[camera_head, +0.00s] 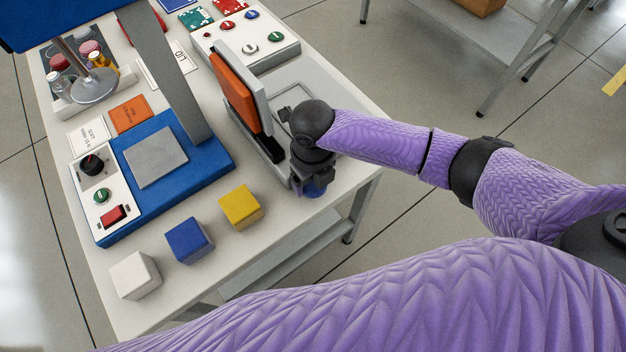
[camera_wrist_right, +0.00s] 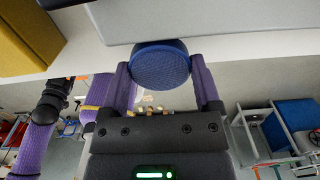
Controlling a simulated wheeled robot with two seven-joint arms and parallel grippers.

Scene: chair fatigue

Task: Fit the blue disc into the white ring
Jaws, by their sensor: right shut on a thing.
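I cannot make out the white ring for certain; a small whitish round piece (camera_head: 249,48) lies on the white panel at the back. My left gripper is not in view.
An upright orange and grey device (camera_head: 241,90) stands just left of my right gripper. Yellow (camera_head: 240,206), blue (camera_head: 188,240) and white (camera_head: 135,275) cubes lie along the table's front. A blue-based machine (camera_head: 210,165) with a grey post stands further left.

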